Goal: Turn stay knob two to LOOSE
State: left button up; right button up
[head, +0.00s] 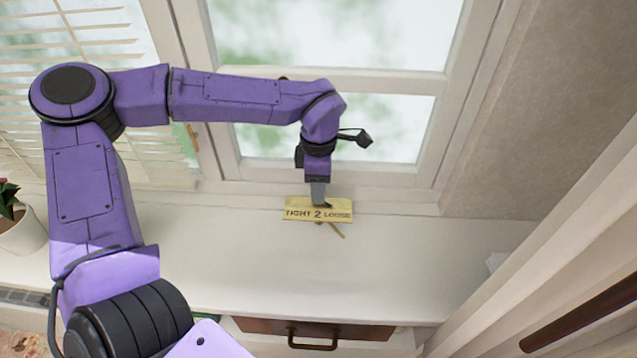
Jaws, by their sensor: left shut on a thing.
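A yellow label plate (317,214) reading "TIGHT 2 LOOSE" stands at the window's foot, above the white sill. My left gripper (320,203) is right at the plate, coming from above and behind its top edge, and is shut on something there. The knob itself is mostly hidden by the gripper and plate. A thin tan piece (337,230) sticks out below the plate, slanting down to the right. I cannot tell which way the knob is turned. My right gripper is not in view.
The white sill (400,260) is mostly clear. A potted plant (20,232) stands at the far left, by white blinds (75,40). A wooden drawer front (310,330) with a dark handle is below. Pale curtains (560,270) hang at right.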

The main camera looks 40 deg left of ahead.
pick_arm(q)
jog(key=o, duration=1)
jog(key=shift+o, duration=0.2)
jog(key=shift+r, duration=0.1)
notch_tip(320, 180, up, 10)
jog(key=shift+r, duration=0.25)
